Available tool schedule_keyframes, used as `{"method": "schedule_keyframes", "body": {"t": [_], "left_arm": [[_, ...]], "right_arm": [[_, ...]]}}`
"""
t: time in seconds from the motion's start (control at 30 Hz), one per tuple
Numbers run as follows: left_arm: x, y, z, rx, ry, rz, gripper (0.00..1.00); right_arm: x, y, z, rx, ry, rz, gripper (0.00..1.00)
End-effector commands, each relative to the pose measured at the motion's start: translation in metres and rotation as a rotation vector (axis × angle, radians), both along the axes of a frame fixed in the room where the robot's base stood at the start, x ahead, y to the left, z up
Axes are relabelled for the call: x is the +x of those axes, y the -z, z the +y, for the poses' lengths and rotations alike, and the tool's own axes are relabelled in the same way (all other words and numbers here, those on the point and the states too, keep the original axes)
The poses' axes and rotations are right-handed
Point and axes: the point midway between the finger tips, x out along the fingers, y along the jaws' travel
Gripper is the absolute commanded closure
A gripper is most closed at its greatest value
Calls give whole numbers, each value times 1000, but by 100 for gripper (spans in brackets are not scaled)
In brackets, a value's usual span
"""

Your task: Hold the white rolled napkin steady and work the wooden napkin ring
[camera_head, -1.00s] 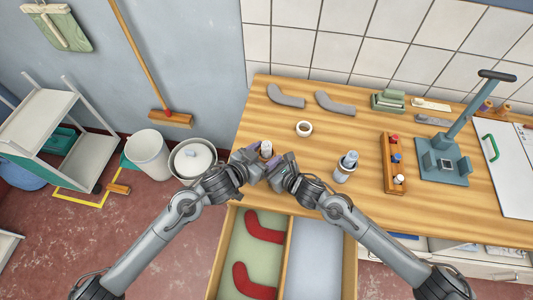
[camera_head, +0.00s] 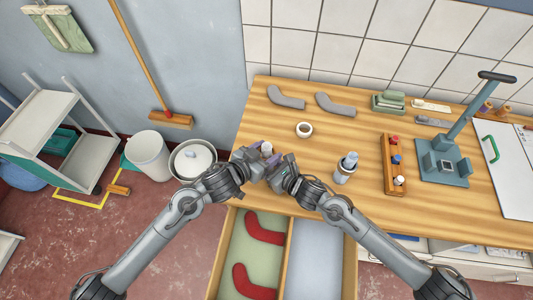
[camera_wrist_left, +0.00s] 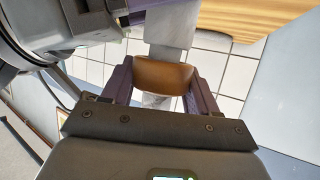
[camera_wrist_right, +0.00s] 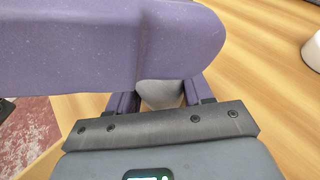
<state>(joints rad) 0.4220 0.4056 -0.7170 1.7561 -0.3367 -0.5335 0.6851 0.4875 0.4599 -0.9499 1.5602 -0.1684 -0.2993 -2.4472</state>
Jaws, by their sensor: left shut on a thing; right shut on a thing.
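The white rolled napkin (camera_head: 266,148) stands between my two grippers near the table's front left edge; only its upper end shows in the head view. In the left wrist view, the brown wooden napkin ring (camera_wrist_left: 163,76) sits between the fingers of my left gripper (camera_wrist_left: 161,88), which is shut on it. The napkin (camera_wrist_left: 172,28) shows on both sides of the ring, so the ring appears to be around it. My right gripper (camera_wrist_right: 161,98) is shut on the napkin (camera_wrist_right: 160,92). A purple gripper finger hides much of the napkin in the right wrist view.
A wooden rack (camera_head: 393,163) and a blue-grey press (camera_head: 443,165) are farther right. An open drawer (camera_head: 284,255) is below the front edge.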

Motion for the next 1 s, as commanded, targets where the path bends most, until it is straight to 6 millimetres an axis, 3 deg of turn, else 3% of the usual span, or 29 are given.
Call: {"method": "schedule_keyframes", "body": {"t": [0.3, 0.5, 0.93, 0.97, 1.0], "left_arm": [[0, -54, -1, -1, 1, -4, 70], [0, -80, 0, -2, 1, -3, 70], [0, -90, 0, 0, 0, 0, 70], [0, -90, 0, 0, 0, 0, 70], [0, -89, 0, 0, 0, 0, 70]], "right_arm": [[0, 0, 0, 0, -1, 1, 79], [0, 0, 0, -1, 0, 1, 79], [0, 0, 0, -1, 0, 1, 79], [0, 0, 0, -1, 0, 1, 47], [0, 0, 0, -1, 0, 1, 40]]}}
